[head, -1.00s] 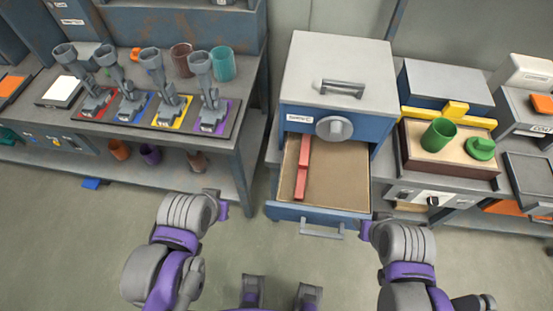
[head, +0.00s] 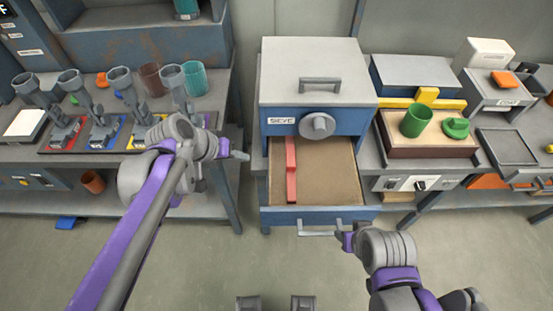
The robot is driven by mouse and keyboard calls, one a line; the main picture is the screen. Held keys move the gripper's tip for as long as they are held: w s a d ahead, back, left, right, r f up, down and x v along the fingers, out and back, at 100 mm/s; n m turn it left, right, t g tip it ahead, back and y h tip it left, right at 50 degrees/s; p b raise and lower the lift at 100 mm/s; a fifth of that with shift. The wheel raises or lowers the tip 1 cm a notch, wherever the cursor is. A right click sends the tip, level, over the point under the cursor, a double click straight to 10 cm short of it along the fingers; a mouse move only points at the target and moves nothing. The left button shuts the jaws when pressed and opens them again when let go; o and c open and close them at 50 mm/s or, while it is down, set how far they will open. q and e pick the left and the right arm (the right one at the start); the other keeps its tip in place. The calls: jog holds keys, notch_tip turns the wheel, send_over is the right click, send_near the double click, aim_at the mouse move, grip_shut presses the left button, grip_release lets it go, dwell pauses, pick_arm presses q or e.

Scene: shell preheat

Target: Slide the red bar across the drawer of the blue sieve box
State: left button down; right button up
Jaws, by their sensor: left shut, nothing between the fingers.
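The blue sieve box (head: 271,143) has a grey top and a round knob, and its drawer (head: 330,180) is pulled open. The red bar (head: 291,178) lies inside the drawer along its left side, running front to back. My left gripper (head: 243,156) is shut and empty, just left of the box and the drawer's rear left corner, apart from the bar. My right gripper (head: 346,240) is at the right end of the drawer's front handle (head: 316,233). I cannot tell whether its fingers are closed on the handle.
On the left bench, several grey tools stand on coloured pads (head: 60,132), beside a brown cup (head: 151,80) and a teal cup (head: 196,78). On the right, a green cup (head: 414,121) stands on a brown tray (head: 430,150). Inside the drawer, the area right of the bar is clear.

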aim_at(290, 160)
pick_arm(q)
jog(key=shift+h, duration=0.3)
jog(key=w+d+f, duration=0.1)
jog(key=d+f, duration=0.1)
jog(key=w+d+f, duration=0.2)
jog(key=d+f, duration=0.1)
jog(key=w+d+f+b, duration=0.1)
jog(key=w+d+f, duration=0.1)
jog(key=d+f, duration=0.1)
jog(key=shift+d, duration=0.7)
